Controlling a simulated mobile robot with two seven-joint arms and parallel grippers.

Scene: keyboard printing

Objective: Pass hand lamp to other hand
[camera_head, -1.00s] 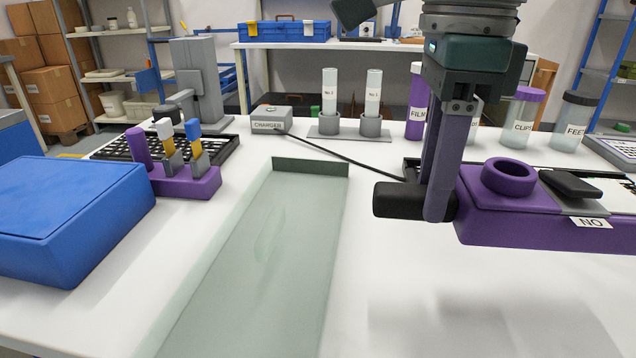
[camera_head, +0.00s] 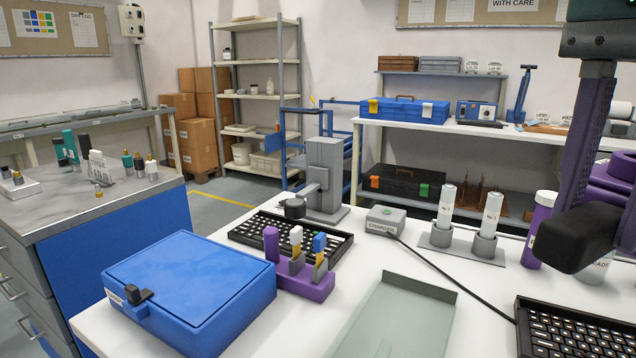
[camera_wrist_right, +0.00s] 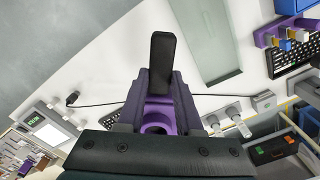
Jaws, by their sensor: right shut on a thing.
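My right gripper (camera_head: 592,215) hangs at the right edge of the head view. Its purple fingers are shut on a black, rounded bar-shaped thing (camera_head: 574,242), which I take to be the hand lamp. In the right wrist view the black lamp (camera_wrist_right: 162,58) sticks out beyond the fingers of the right gripper (camera_wrist_right: 159,80). It is held above the white bench, clear of the things there. The part of the lamp between the fingers is hidden. My left gripper is not in view.
A blue case (camera_head: 190,285), a purple holder (camera_head: 290,280) with coloured sticks, a grey charger (camera_head: 384,220) with a cable and a pale tray (camera_head: 400,320) are on the bench. Two labelled tubes (camera_head: 445,205) stand behind. A grey-topped cabinet (camera_head: 50,215) is at left.

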